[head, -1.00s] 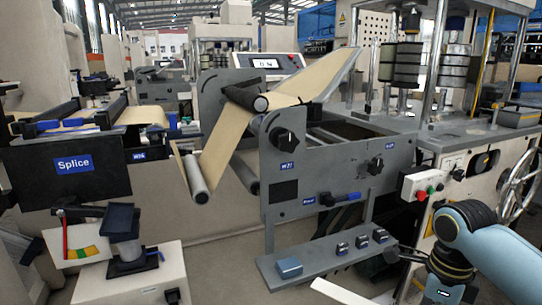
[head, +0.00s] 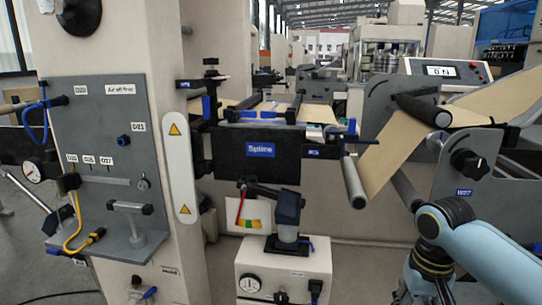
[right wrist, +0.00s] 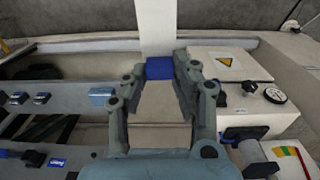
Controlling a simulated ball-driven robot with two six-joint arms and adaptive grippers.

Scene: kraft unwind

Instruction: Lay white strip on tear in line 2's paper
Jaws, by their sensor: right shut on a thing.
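The white strip (right wrist: 156,28) shows in the right wrist view, running up from a blue piece (right wrist: 160,68) at its near end. My right gripper (right wrist: 160,75) is shut on that blue piece. In the head view my right arm is at the lower right, and its fingers and the strip are not visible. Brown paper (head: 395,155) runs over a black roller (head: 422,108) and down toward a grey roller (head: 355,182). I cannot make out a tear or a line number on it. My left gripper is not in view.
A black Splice panel (head: 258,155) stands mid-picture, above a pale cabinet (head: 285,268) with a gauge and a tilted dark block. A pale column and a grey valve panel (head: 100,150) fill the left. A grey side plate (head: 465,160) is behind my right arm.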

